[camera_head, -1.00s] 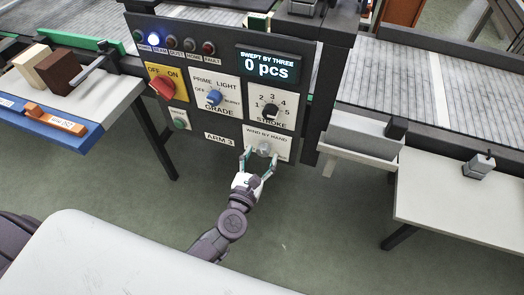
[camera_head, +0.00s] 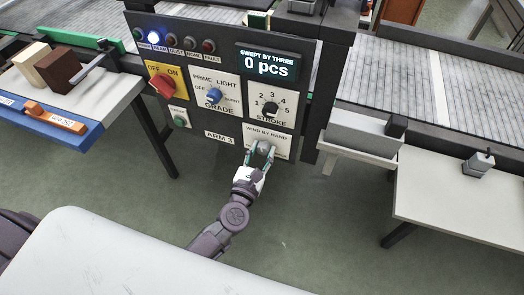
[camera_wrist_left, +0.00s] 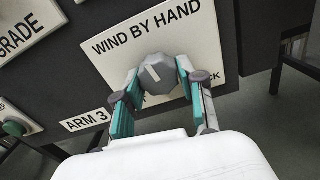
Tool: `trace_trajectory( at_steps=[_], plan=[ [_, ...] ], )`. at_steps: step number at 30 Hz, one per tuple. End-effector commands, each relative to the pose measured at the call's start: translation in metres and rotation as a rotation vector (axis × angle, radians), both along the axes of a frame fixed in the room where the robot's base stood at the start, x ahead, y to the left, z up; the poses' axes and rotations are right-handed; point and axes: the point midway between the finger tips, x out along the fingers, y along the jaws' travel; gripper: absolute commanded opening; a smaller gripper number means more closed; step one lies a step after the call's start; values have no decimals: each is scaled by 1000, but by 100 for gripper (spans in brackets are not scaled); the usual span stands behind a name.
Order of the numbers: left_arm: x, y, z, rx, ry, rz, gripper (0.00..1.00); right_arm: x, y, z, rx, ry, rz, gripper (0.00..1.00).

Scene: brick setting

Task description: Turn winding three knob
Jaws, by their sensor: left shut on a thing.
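The grey faceted winding knob sits on the white "WIND BY HAND" plate (camera_head: 281,143) at the lower right of the dark control panel, beside the "ARM 3" label. In the left wrist view the knob (camera_wrist_left: 160,76) shows a pale marker line, tilted slightly. My left gripper (camera_head: 262,150) reaches up from below and is shut on the knob, a teal-padded finger on each side. The fingers partly cover the knob in the head view. It also shows in the left wrist view (camera_wrist_left: 157,82). My right gripper is not in view.
Above are the black stroke knob (camera_head: 270,109), blue grade knob (camera_head: 214,96) and red off/on switch (camera_head: 162,86). The display (camera_head: 268,66) reads 0 pcs. A pale surface (camera_head: 130,255) fills the lower foreground. A grey tray (camera_head: 358,140) sits right of the panel.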

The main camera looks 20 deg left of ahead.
Motion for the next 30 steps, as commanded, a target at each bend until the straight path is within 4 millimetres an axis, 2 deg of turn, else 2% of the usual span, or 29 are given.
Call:
trace_trajectory(
  at_steps=[11, 30],
  plan=[
    [0, 1, 1, 175, -4, 0, 5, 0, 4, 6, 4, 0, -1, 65],
    [0, 2, 3, 777, -24, -1, 5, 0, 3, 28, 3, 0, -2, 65]
  ],
)
